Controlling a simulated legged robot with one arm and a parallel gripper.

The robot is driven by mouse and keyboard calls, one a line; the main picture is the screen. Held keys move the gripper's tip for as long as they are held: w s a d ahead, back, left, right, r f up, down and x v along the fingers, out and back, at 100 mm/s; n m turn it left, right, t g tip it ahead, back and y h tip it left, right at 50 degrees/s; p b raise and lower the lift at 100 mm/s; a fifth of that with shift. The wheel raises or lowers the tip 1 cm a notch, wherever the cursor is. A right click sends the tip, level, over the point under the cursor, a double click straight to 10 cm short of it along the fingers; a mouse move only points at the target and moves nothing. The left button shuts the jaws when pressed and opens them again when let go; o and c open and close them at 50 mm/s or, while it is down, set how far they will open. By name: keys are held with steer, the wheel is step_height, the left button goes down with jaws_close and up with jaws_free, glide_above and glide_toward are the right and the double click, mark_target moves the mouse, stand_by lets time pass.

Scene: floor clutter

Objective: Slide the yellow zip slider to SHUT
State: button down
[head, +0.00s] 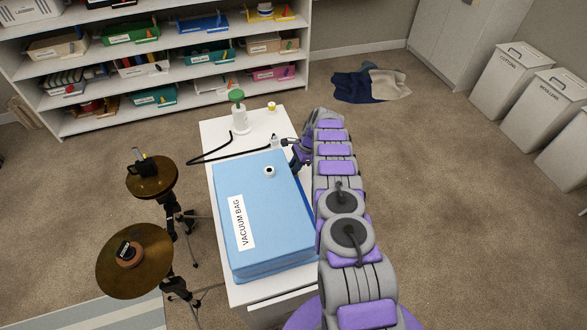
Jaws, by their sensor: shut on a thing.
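The light-blue vacuum bag (280,215) lies plump on a white bench, with a "VACUUM BAG" label and a round white valve with a dark centre on top. My arm reaches along its right side. My gripper (288,144) is at the bag's far right corner, small in the view. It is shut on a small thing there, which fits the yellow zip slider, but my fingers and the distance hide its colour. No SHUT mark can be read. My arm covers part of the bag's right edge.
A green-topped white pump (238,110), a small yellow-and-white item (271,107) and a black hose (210,155) are on the white bench (215,130) beyond the bag. Shelves, bins and dark cloth lie farther off.

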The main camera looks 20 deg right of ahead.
steer(key=shift+w+d+r, duration=0.1)
steer(key=shift+w+d, duration=0.1)
steer(key=shift+d, duration=0.25)
steer(key=c, duration=1.4)
jaws_free()
steer(key=o, duration=0.3)
steer(key=shift+w+d, duration=0.15)
steer(key=shift+d, duration=0.05)
steer(key=shift+a+r, duration=0.1)
steer(key=shift+a, duration=0.25)
steer(key=v, duration=0.5)
steer(key=p+v, duration=0.1)
steer(key=v, duration=0.5)
steer(key=d+v, duration=0.1)
steer(key=v, duration=0.5)
steer(key=shift+p, duration=0.35)
steer(key=shift+d, duration=0.1)
